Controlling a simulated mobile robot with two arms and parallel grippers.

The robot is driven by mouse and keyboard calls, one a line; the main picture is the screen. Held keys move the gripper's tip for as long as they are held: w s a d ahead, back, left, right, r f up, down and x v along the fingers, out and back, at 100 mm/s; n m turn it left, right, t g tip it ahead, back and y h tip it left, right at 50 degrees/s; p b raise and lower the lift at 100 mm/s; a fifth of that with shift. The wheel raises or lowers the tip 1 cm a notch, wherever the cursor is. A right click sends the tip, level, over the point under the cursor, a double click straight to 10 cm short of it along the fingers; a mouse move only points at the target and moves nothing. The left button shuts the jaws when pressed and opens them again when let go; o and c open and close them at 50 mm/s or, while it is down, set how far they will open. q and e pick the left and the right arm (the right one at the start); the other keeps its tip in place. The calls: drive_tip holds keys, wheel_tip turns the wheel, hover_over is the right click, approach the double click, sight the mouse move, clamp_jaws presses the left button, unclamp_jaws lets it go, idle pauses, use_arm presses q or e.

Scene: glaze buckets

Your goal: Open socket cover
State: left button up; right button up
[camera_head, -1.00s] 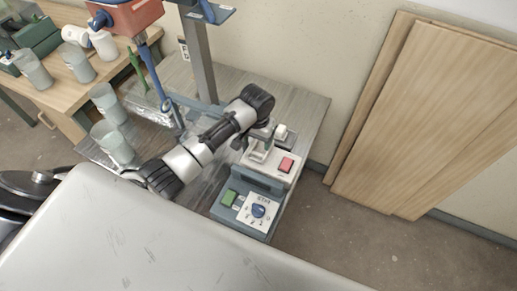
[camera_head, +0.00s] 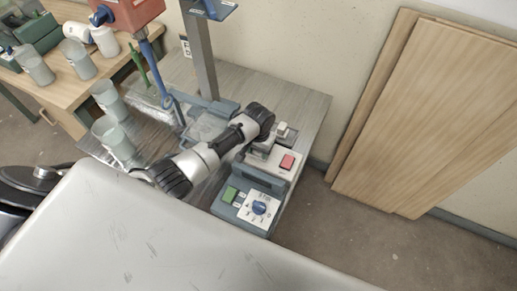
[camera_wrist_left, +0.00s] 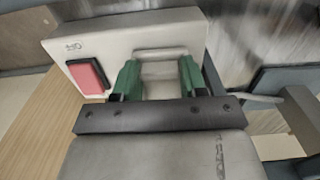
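A pale socket box with a red switch (camera_head: 287,161) stands on the grey wood table beside the stand. The same box (camera_wrist_left: 60,40) fills the upper left of the left wrist view, its red switch to the left of my fingers. A pale stepped piece, apparently the socket cover (camera_wrist_left: 160,68), shows on the box between my fingers. My left gripper (camera_wrist_left: 158,80) has two green fingertips apart, one on each side of this piece; firm contact is not clear. In the head view my left wrist hides much of the box top. My right gripper is in neither view.
A control unit with a green button and blue dial (camera_head: 258,207) sits in front of the box. A mixer stand post (camera_head: 201,60) rises behind my arm. Clear cups (camera_head: 113,139) stand to the left. Wooden boards (camera_head: 425,110) lean at right.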

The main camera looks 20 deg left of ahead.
use_arm(q)
clamp_jaws()
drive_tip(key=shift+w+r+g, duration=0.25)
drive_tip(key=shift+r+g, duration=0.25)
drive_tip(key=shift+g, duration=0.1)
drive_tip(key=shift+w+r+g, duration=0.25)
drive_tip(key=shift+w+g, duration=0.05)
drive_tip(key=shift+g, duration=0.4)
drive_tip(key=shift+w+r+g, duration=0.1)
drive_tip(key=shift+w+g, duration=0.1)
drive_tip(key=shift+g, duration=0.1)
drive_tip(key=g+b, duration=0.1)
drive_tip(key=b, duration=0.1)
drive_tip(key=w+r+g+b, duration=0.1)
drive_tip(key=g+b, duration=0.1)
drive_tip(key=b, duration=0.1)
drive_tip(key=shift+w+b, duration=0.2)
drive_tip(key=shift+b, duration=0.15)
drive_tip(key=shift+w+r+g+b, duration=0.15)
drive_tip(key=shift+r+g+b, duration=0.25)
drive_tip(key=shift+b, duration=0.3)
